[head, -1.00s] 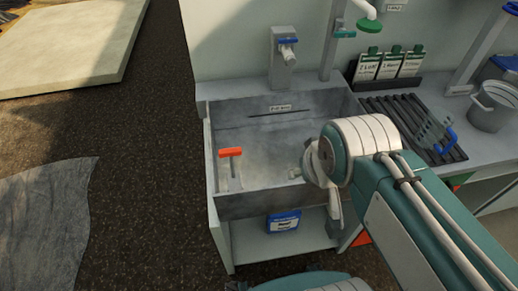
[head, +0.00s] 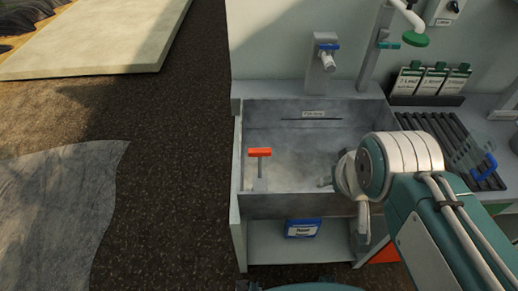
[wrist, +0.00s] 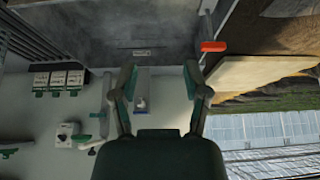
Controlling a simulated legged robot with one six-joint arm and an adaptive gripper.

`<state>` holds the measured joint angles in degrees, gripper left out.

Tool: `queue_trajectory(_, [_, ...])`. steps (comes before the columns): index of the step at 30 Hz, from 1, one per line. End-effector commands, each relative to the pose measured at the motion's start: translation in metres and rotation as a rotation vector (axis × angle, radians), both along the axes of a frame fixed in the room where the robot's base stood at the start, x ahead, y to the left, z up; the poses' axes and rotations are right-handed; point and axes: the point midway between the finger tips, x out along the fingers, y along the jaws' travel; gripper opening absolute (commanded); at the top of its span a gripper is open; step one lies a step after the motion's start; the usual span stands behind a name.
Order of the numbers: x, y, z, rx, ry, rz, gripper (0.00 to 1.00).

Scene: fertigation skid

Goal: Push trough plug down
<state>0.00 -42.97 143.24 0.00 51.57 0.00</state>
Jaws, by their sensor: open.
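The trough plug (head: 259,153) has an orange-red T-shaped handle on a pale upright stem. It stands in the left part of the grey trough (head: 290,206), with its handle raised above the trough floor; its foot is hard to make out. The handle also shows in the wrist view (wrist: 213,46), just right of the right fingertip in the picture and apart from it. My gripper (wrist: 158,72) is open, with nothing between its fingers. In the head view my own wrist largely hides it, over the right part of the trough, to the right of the plug.
A blue-handled tap (head: 327,54) is on the wall behind the trough. A green shower head (head: 414,40) hangs at the upper right. A dark slatted rack (head: 455,150) and several labelled cards (head: 433,78) are to the right.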

Motion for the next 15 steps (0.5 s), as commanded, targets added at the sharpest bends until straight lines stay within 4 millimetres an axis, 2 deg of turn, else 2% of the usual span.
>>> queue_trajectory(15, [0.0024, 0.0017, -0.0039, 0.028, 0.037, -0.020, 0.60])
